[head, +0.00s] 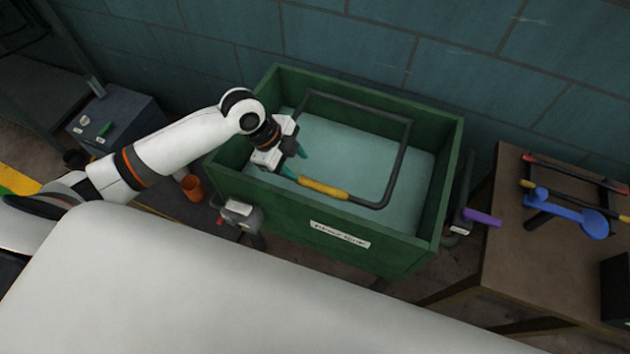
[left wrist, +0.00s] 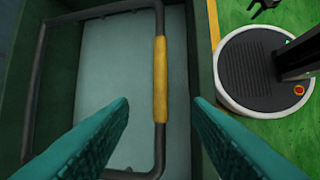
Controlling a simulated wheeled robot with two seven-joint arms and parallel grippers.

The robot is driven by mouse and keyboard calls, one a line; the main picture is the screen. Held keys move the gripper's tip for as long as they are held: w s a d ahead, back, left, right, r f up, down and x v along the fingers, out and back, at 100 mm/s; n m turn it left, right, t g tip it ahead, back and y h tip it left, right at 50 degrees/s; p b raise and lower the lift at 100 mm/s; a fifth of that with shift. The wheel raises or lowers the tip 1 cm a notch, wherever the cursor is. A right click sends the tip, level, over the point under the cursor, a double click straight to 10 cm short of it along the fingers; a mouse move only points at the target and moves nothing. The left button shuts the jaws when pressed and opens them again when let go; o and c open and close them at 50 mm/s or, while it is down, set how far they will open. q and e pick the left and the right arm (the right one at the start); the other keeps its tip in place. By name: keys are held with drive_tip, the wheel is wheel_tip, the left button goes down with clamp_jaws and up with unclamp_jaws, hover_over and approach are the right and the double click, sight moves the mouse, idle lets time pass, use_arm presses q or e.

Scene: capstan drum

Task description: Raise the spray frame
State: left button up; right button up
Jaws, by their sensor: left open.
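The spray frame (head: 404,150) is a dark tube bent into a rectangle, lying in the green tank over a pale blue-grey surface. Its near bar carries a yellow grip (head: 322,188). My left gripper (head: 294,165) is open at the left end of the yellow grip. In the left wrist view the yellow grip (left wrist: 160,80) stands between and beyond the two teal fingers (left wrist: 160,110); I see no contact. The frame's dark tube (left wrist: 36,80) runs along the left there. My right gripper is not in view.
The green tank's (head: 340,246) walls surround the frame, with a labelled front. A motor-like unit (head: 240,214) and an orange cup (head: 193,187) are at its left. A brown table (head: 500,250) holding a blue tool (head: 575,213) is at right. A purple handle (head: 482,217) sits between.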

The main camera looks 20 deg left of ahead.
sight(317, 185)
use_arm(q)
drive_tip(key=x, duration=1.1)
drive_tip(key=shift+r, duration=0.1)
drive_tip(key=shift+c, duration=0.5)
clamp_jaws()
